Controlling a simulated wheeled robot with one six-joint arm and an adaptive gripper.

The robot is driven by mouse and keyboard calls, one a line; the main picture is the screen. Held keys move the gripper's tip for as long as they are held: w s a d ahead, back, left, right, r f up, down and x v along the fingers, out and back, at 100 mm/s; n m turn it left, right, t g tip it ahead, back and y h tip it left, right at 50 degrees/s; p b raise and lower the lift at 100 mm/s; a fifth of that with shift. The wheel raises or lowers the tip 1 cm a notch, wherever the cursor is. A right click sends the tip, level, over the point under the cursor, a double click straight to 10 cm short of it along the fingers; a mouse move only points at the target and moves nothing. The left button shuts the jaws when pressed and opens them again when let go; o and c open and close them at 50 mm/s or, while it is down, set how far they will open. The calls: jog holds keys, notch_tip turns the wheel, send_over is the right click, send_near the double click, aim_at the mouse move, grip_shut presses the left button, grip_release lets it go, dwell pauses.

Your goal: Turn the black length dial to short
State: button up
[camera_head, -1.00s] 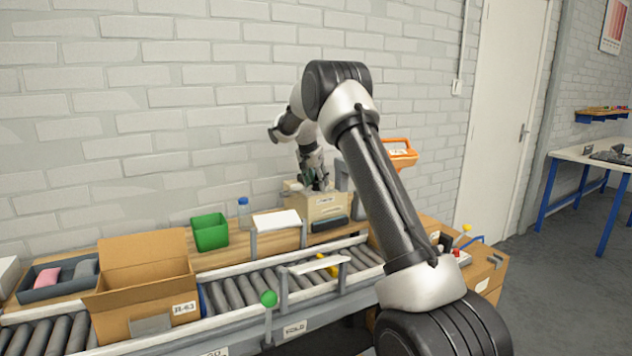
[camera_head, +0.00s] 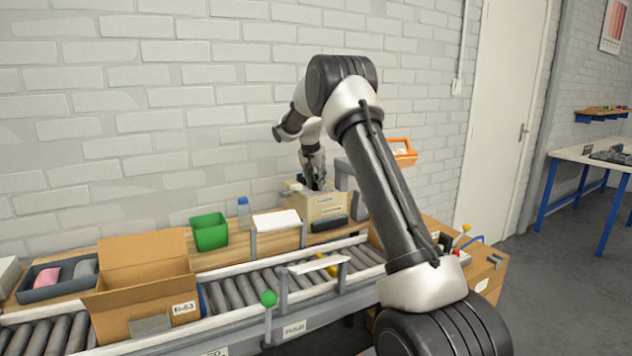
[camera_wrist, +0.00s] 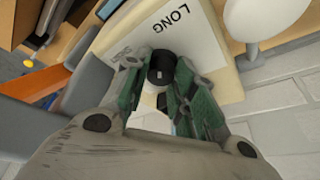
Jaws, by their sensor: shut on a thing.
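The black length dial (camera_wrist: 161,69) shows in the wrist view as a dark round knob on a pale panel. My gripper (camera_wrist: 160,84) is shut on it, with a green-padded finger on each side. A small light mark shows on the dial's face. The printed word LONG (camera_wrist: 172,18) stands beyond the dial on the white plate (camera_wrist: 198,45). Other lettering near the left finger is too small to read. In the head view my gripper (camera_head: 316,182) is at the top of the beige box (camera_head: 326,207), and the dial is hidden there.
A roller conveyor (camera_head: 240,293) with an open cardboard box (camera_head: 145,300) runs in front. A brick wall (camera_head: 150,120) is close behind.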

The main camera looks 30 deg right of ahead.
jog(key=n+y, duration=0.1)
jog(key=n, duration=0.1)
jog(key=n+t+y, duration=0.1)
jog(key=n, duration=0.2)
jog(key=shift+d, duration=0.2)
jog(key=n+y, duration=0.1)
jog(key=n, duration=0.2)
jog(key=n+y, duration=0.1)
jog(key=n, duration=0.2)
jog(key=shift+d, duration=0.1)
jog(key=shift+n, duration=0.4)
jog(key=o, duration=1)
jog(key=shift+s, duration=0.1)
jog(key=v, duration=1.2)
jog(key=shift+s+d, duration=0.1)
jog(key=shift+d, duration=0.1)
jog(key=shift+o, duration=0.2)
